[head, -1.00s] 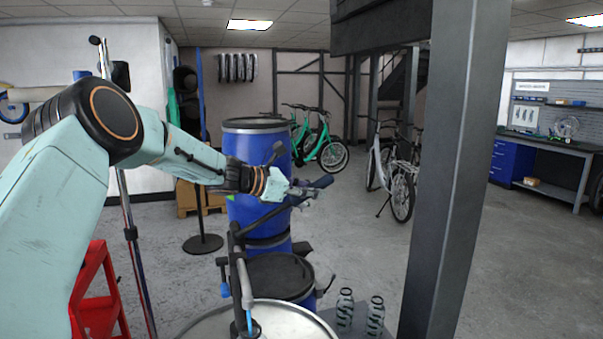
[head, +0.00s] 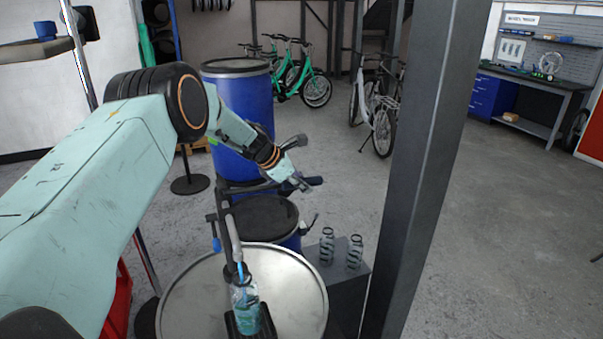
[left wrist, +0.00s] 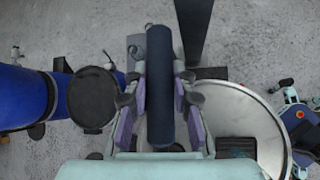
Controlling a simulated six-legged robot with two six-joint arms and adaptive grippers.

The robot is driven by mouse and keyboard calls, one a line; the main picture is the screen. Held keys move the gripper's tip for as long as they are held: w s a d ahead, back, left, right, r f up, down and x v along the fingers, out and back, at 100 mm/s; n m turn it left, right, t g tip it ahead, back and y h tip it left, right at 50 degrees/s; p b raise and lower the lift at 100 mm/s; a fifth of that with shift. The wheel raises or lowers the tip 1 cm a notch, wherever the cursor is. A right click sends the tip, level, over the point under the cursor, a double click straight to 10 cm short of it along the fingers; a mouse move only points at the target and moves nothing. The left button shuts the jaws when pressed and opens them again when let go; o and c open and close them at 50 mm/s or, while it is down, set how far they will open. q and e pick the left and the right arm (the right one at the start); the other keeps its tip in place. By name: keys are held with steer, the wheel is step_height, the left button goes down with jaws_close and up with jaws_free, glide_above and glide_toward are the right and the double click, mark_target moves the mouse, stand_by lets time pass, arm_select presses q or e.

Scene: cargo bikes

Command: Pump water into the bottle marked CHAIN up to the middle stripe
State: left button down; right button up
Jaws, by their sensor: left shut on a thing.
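My left gripper (head: 302,184) is shut on the dark blue grip of the pump handle (head: 316,181). In the left wrist view the pump handle (left wrist: 160,100) lies between the two fingers (left wrist: 160,108). The pump's grey spout (head: 234,240) points down over a clear bottle (head: 246,300), which stands upright on a dark holder on a pale round drum lid (head: 190,303). The bottle shows a bluish tint in its lower part. I cannot read its marking or tell the level against any stripe. My right gripper is not in view.
Two striped bottles (head: 327,247) (head: 355,252) stand on a grey box (head: 345,285) right of the drum. A dark post (head: 420,170) rises close by. Blue drums (head: 240,110) stand behind the pump. Bikes (head: 300,75) are farther back; open floor lies to the right.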

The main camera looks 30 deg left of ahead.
arm_select(q)
steer(key=shift+s+f, duration=0.15)
steer(key=shift+f, duration=0.2)
steer(key=c, duration=1.5)
jaws_free()
steer(key=o, duration=0.4)
steer(key=shift+w, duration=0.25)
steer(key=shift+s+r, duration=0.1)
steer(key=shift+s+a+r, duration=0.1)
steer(key=shift+s+r, duration=0.15)
steer(key=shift+r, duration=0.1)
steer(key=v, duration=1.1)
